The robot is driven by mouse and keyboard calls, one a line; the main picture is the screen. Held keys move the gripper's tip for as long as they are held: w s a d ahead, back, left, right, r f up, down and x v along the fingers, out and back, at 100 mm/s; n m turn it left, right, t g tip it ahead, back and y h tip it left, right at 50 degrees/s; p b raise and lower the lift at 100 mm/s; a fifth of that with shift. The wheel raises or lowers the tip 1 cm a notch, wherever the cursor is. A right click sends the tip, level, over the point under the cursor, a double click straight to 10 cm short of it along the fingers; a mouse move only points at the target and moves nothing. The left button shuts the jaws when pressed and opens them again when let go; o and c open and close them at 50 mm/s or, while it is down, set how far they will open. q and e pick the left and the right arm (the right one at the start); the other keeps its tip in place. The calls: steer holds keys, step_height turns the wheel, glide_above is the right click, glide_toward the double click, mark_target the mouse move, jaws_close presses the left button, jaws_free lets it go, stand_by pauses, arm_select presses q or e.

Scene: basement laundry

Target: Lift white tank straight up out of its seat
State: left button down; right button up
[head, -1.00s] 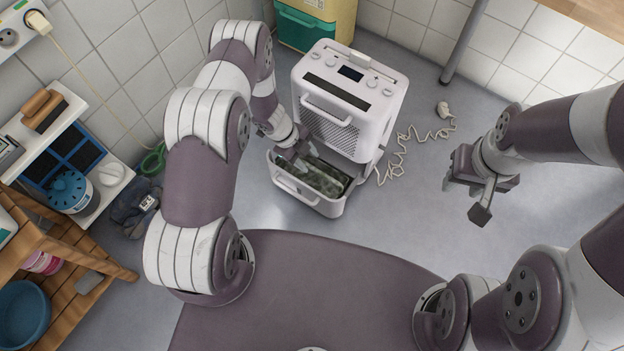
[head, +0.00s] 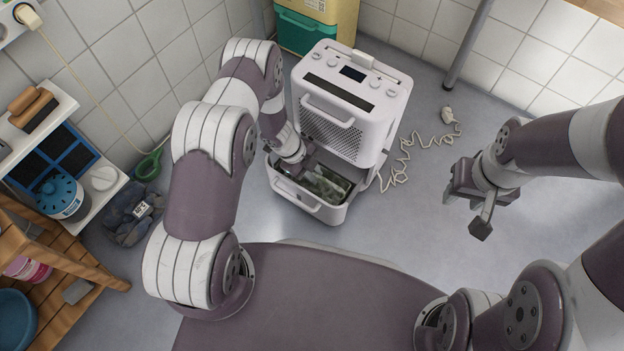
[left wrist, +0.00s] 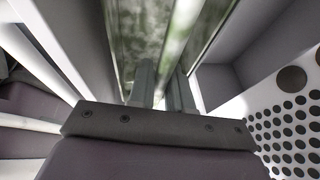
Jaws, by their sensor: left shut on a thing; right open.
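The white tank (head: 330,213) is an open-topped drawer with a front handle at the base of the white appliance (head: 372,110). It sticks out at the front, with a murky green interior. My left gripper (head: 311,173) reaches down over the tank's left part; its fingertips are hard to make out there. In the left wrist view its two fingers (left wrist: 162,88) are closed on a thin pale strip of the tank, with green murk beside it. Whether that strip is a rim or a handle I cannot tell. My right gripper (head: 466,207) is open and empty, to the right of the appliance.
A pale cord (head: 402,160) lies loose on the floor right of the appliance. A yellow and green container (head: 305,30) stands behind. Shelves (head: 75,215) and a dark cloth (head: 132,215) are at the left.

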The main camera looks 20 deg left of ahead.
arm_select(q)
step_height(320, 180, up, 18)
steer(key=p, duration=1.2)
steer(key=s+a+p, duration=0.1)
steer(key=a+p, duration=0.3)
steer(key=a, duration=1.4)
steer(key=shift+s+p, duration=0.3)
steer(key=shift+p, duration=0.05)
steer(key=shift+a, duration=0.1)
